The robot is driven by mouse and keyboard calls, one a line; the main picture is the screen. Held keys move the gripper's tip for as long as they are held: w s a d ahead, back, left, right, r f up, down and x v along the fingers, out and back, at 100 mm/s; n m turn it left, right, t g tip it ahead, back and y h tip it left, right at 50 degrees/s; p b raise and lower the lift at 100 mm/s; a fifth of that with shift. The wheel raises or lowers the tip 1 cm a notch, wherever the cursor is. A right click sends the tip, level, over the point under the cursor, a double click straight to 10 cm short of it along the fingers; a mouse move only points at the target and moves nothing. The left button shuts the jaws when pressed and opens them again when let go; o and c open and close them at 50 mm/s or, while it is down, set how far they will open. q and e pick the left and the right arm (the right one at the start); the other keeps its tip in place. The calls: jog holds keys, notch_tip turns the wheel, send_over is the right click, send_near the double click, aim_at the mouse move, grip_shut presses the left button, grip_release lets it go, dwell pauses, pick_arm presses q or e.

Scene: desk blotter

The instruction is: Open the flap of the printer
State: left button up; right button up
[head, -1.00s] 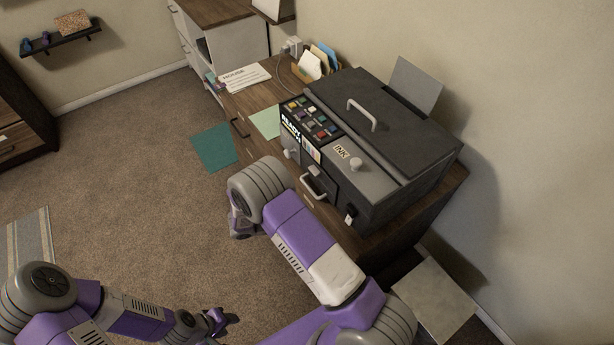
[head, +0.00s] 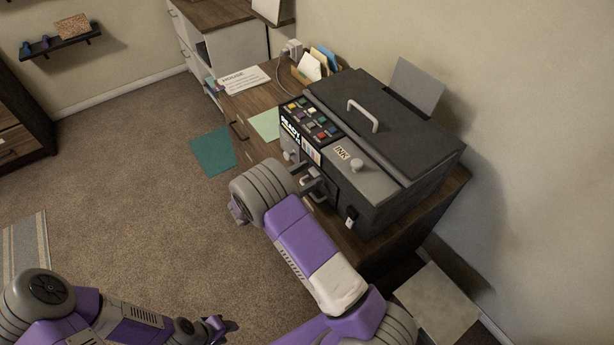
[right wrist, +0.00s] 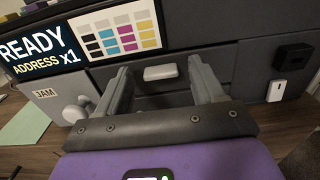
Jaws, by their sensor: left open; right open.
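The dark grey printer (head: 395,185) stands on a wooden desk against the wall. Its front has a dark flap (head: 327,188) with a small pale handle, partly hidden by my right gripper in the head view. My right gripper (head: 308,182) is at this front, open. In the right wrist view its two fingers (right wrist: 160,78) reach toward the flap, one on each side of the pale handle (right wrist: 160,73). I cannot tell whether they touch it. The flap looks shut. My left gripper (head: 226,326) is open and empty, low over the carpet, far from the printer.
The printer's lid (head: 375,125) has its own handle (head: 362,114). A knob (right wrist: 75,110) sits left of the flap, a black switch (right wrist: 294,58) and white switch (right wrist: 276,90) right of it. Papers and an organiser (head: 317,68) lie behind. The carpet at left is mostly clear.

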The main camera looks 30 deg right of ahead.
jog(key=shift+c, duration=0.5)
jog(key=c, duration=1)
jog(key=shift+o, duration=0.2)
